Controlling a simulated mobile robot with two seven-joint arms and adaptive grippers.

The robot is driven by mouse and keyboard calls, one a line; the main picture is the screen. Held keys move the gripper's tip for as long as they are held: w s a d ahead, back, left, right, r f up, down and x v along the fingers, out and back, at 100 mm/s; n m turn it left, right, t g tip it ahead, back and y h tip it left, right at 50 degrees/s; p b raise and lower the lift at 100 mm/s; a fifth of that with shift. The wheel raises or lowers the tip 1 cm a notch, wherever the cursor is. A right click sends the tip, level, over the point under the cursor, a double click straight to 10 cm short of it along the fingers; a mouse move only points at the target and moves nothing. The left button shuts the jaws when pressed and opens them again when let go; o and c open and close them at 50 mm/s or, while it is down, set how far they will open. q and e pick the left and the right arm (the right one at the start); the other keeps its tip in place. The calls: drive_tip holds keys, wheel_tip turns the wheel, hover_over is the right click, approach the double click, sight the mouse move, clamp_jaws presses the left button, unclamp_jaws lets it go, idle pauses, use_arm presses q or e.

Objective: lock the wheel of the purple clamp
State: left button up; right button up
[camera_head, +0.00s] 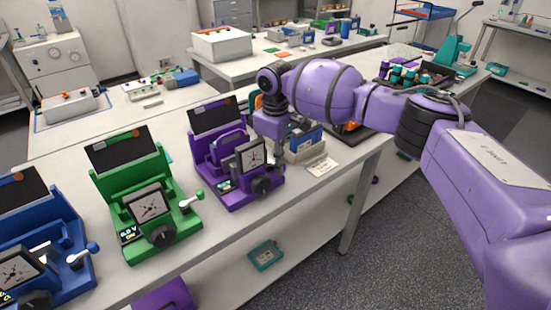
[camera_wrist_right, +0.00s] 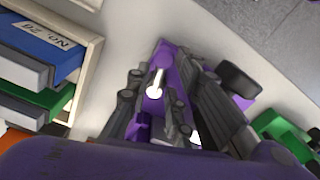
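The purple clamp (camera_head: 228,184) stands on the bench right of the green one, with a dial gauge (camera_head: 250,157) and a dark round knob (camera_head: 264,186) on its front. My right gripper (camera_head: 272,135) reaches down at the clamp's right side; its fingertips are hard to make out in the head view. In the right wrist view the purple clamp (camera_wrist_right: 180,62) lies below the gripper (camera_wrist_right: 157,98). The grey fingers stand apart on either side of a white-tipped crank handle (camera_wrist_right: 156,84); I cannot tell whether they touch it. The dark knob (camera_wrist_right: 238,79) is to their right. My left gripper is not in view.
A green clamp (camera_head: 143,190) and a blue one (camera_head: 38,232) stand to the left on the same bench. A rack of blue and green boxes (camera_wrist_right: 40,60) is close to the gripper in the wrist view. A paper label (camera_head: 322,166) lies near the bench edge.

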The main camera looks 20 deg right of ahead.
sight(273, 164)
clamp_jaws()
drive_tip(key=shift+s+a+r+m+p, duration=0.15)
drive_tip(key=shift+r+m+p, duration=0.1)
drive_tip(key=shift+m+p, duration=0.35)
drive_tip(key=shift+a+r+m+p, duration=0.15)
drive_tip(key=shift+r+m+p, duration=0.2)
drive_tip(key=shift+p, duration=0.3)
drive_tip(key=shift+f+m, duration=0.2)
drive_tip(key=shift+m, duration=0.25)
drive_tip(key=shift+f+p, duration=0.15)
drive_tip(key=shift+p, duration=0.25)
drive_tip(key=shift+f+m, duration=0.25)
drive_tip(key=shift+m, duration=0.05)
drive_tip(key=shift+o, duration=1.3)
unclamp_jaws()
drive_tip(key=shift+a, duration=0.1)
drive_tip(key=shift+r, duration=0.15)
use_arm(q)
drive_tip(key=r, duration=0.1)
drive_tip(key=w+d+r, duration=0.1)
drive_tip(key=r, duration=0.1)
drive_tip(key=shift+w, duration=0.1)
use_arm(e)
wheel_tip(273, 164, up, 12)
